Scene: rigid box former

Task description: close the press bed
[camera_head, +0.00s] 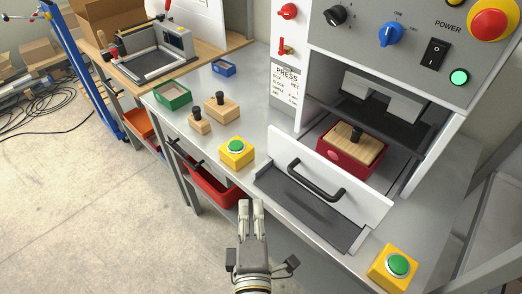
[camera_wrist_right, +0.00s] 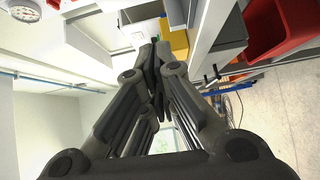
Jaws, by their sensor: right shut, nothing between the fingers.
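The press (camera_head: 385,50) stands at the right on the grey bench. Its bed has a white front panel (camera_head: 362,201) with a black bar handle (camera_head: 315,180). The panel stands tilted at the mouth of the bay, with a dark flat plate (camera_head: 305,208) in front of it. Behind the panel, a red box (camera_head: 345,158) holding a wooden block with a black knob (camera_head: 357,133) sits inside the bay. My right gripper (camera_head: 251,203) is shut and empty, left of the handle and apart from it, near the bench's front edge. Its closed fingers fill the right wrist view (camera_wrist_right: 155,60). My left gripper is out of view.
Yellow boxes with green buttons stand left (camera_head: 237,153) and right (camera_head: 393,267) of the bed. Knobbed wooden blocks (camera_head: 222,109), a green tray (camera_head: 172,97) and a blue tray (camera_head: 223,68) lie farther left. A red bin (camera_head: 214,186) hangs below the bench.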

